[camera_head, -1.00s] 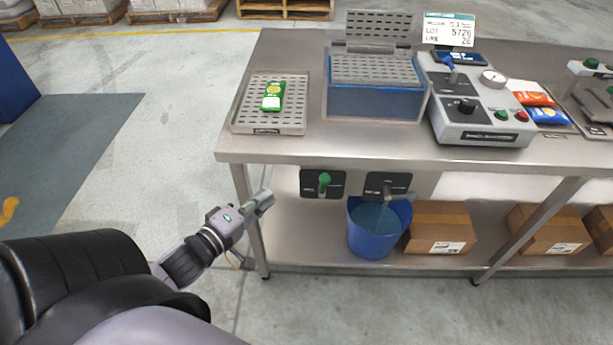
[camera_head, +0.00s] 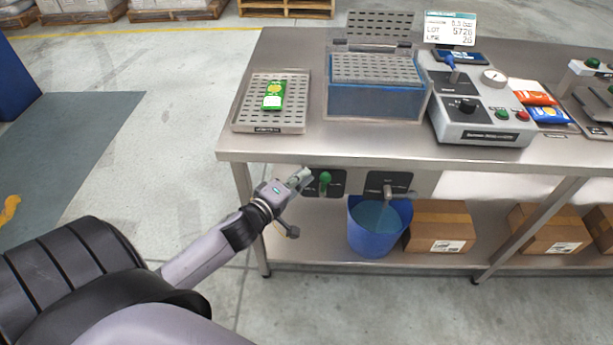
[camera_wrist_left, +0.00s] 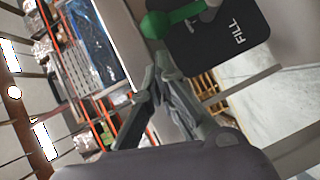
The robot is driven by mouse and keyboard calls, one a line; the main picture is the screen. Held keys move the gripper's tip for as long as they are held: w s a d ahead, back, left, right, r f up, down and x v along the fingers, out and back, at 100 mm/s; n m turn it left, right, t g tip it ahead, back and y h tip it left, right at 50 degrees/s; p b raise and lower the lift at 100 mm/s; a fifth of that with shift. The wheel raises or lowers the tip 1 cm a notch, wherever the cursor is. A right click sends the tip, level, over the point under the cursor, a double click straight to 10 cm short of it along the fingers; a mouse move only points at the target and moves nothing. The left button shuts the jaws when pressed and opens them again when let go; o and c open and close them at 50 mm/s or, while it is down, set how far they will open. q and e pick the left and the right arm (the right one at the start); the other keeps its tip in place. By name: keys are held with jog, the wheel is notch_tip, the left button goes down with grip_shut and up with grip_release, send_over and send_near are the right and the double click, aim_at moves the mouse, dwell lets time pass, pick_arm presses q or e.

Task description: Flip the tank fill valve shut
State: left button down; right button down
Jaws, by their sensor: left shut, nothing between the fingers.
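The tank fill valve has a green handle (camera_head: 325,179) on a black plate under the table's front edge, at the left. In the left wrist view the green handle (camera_wrist_left: 180,17) lies across the top beside a black plate (camera_wrist_left: 235,38) lettered FILL. My left gripper (camera_head: 303,177) is shut and empty, just left of the handle and partly over the plate's left side. In the left wrist view its fingertips (camera_wrist_left: 160,62) sit just below the handle; I cannot tell whether they touch it. The blue tank (camera_head: 372,103) stands above on the table. My right gripper is out of view.
A second valve with a grey lever (camera_head: 390,191) is right of the fill valve, above a blue bucket (camera_head: 372,243) of water. Cardboard boxes (camera_head: 437,222) stand on the lower shelf. The table edge (camera_head: 300,160) overhangs the valves. A tray (camera_head: 250,119) holds a green packet.

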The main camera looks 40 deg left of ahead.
pick_arm(q)
jog(key=shift+w+d+f, duration=0.2)
jog(key=shift+w+d, duration=0.2)
jog(key=shift+d, duration=0.1)
jog(key=shift+r, duration=0.1)
jog(key=shift+w+d+r+p, duration=0.15)
jog(key=shift+d+p, duration=0.1)
jog(key=shift+p, duration=0.65)
